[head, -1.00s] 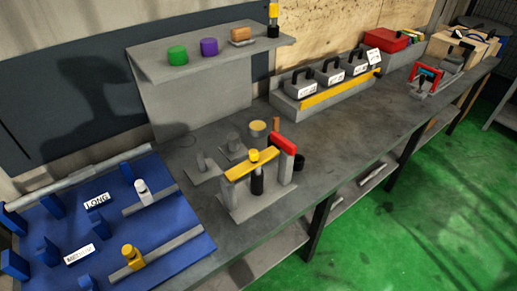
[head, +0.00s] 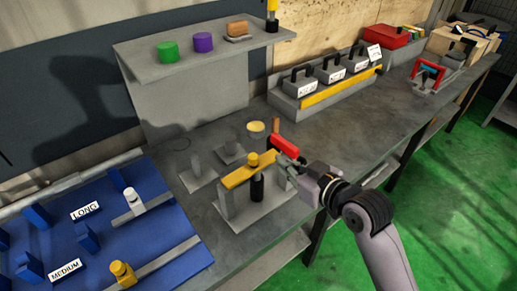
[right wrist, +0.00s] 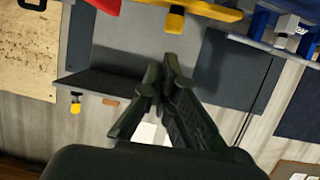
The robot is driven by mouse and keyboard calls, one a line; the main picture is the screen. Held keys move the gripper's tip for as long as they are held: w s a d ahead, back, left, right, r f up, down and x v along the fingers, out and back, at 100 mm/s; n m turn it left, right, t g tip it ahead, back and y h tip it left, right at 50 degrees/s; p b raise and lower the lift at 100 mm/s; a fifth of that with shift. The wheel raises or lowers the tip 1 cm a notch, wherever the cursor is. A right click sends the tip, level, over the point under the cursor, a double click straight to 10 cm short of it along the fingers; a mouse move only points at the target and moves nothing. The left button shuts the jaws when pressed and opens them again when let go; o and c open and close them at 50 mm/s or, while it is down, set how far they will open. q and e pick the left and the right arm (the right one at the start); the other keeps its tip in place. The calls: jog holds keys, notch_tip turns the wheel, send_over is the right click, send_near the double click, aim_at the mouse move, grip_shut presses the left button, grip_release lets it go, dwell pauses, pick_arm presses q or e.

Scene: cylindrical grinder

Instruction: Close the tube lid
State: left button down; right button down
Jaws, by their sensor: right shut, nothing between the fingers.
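A grey fixture (head: 238,217) stands on the bench. A yellow bar (head: 236,178) with a yellow knob lies across its top, above a black cylinder (head: 257,188). A red block (head: 284,147) sits on its right side. I cannot tell which part is the tube lid. My right gripper (head: 280,159) is shut and empty, with its fingertips beside the red block; contact is unclear. In the right wrist view the gripper (right wrist: 165,76) has its tips close together, with the red block (right wrist: 104,5) and yellow bar (right wrist: 195,9) at the top edge. My left gripper is not in view.
A blue board (head: 100,240) with labels LONG and MEDIUM lies to the left. A shelf (head: 205,52) holds green and purple cylinders. Black-handled boxes (head: 330,70) stand behind a yellow strip. The bench (head: 355,117) is clear right of the fixture.

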notch_tip(320, 180, up, 4)
jog(key=a+n+y, duration=0.1)
jog(key=p, duration=0.3)
send_over(252, 163)
jog(key=s+d, duration=0.1)
jog(key=d, duration=0.1)
notch_tip(252, 163, down, 2)
jog(key=f, duration=0.4)
jog(key=shift+w+a+f, duration=0.15)
jog(key=shift+w+f, duration=0.15)
jog(key=shift+w+d+f+m+b, duration=0.1)
jog(key=shift+d+f+m+b, duration=0.1)
jog(key=shift+f, duration=0.3)
jog(key=shift+d+f+m+b, duration=0.1)
jog(key=shift+f+m+b, duration=0.1)
jog(key=shift+f, duration=0.25)
jog(key=shift+r, duration=0.1)
